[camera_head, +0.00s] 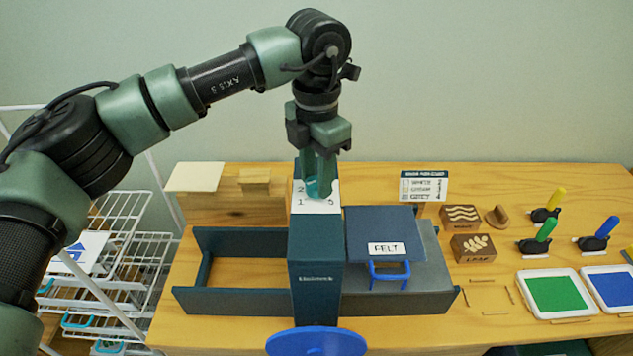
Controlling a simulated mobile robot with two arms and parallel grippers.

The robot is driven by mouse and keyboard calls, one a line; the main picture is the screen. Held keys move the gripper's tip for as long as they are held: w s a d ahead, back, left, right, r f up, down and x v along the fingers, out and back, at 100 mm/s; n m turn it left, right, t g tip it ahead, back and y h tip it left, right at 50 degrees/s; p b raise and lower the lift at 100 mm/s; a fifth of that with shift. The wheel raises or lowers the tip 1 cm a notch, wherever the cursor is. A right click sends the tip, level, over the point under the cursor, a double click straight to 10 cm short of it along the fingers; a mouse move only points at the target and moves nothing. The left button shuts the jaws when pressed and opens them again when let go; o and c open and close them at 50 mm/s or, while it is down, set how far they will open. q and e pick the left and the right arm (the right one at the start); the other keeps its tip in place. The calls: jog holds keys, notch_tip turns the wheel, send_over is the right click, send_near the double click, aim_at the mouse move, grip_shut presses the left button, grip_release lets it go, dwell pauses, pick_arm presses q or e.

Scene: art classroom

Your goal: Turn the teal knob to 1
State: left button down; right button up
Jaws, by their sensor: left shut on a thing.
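The teal knob (313,188) sits on the white numbered dial plate (318,206) on top of a dark blue column. My left gripper (319,180) points straight down from above and is shut on the teal knob. The knob is mostly covered by the fingers, so its pointing direction cannot be told. My right gripper is not in view.
A blue disc (316,342) is in front. Stamps, carved blocks and ink pads (556,293) fill the right side. A white wire rack (125,250) stands left.

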aim_at(316, 181)
pick_arm(q)
jog(key=shift+w+r+n, duration=0.1)
jog(key=shift+r+n, duration=0.05)
jog(key=shift+n, duration=0.15)
jog(key=c, duration=1)
grip_release()
jog(key=shift+o, duration=0.2)
jog(key=shift+r+b, duration=0.35)
jog(key=shift+r, duration=0.05)
notch_tip(316, 181, up, 7)
jog(key=shift+f+b, duration=0.1)
jog(key=shift+b, duration=0.55)
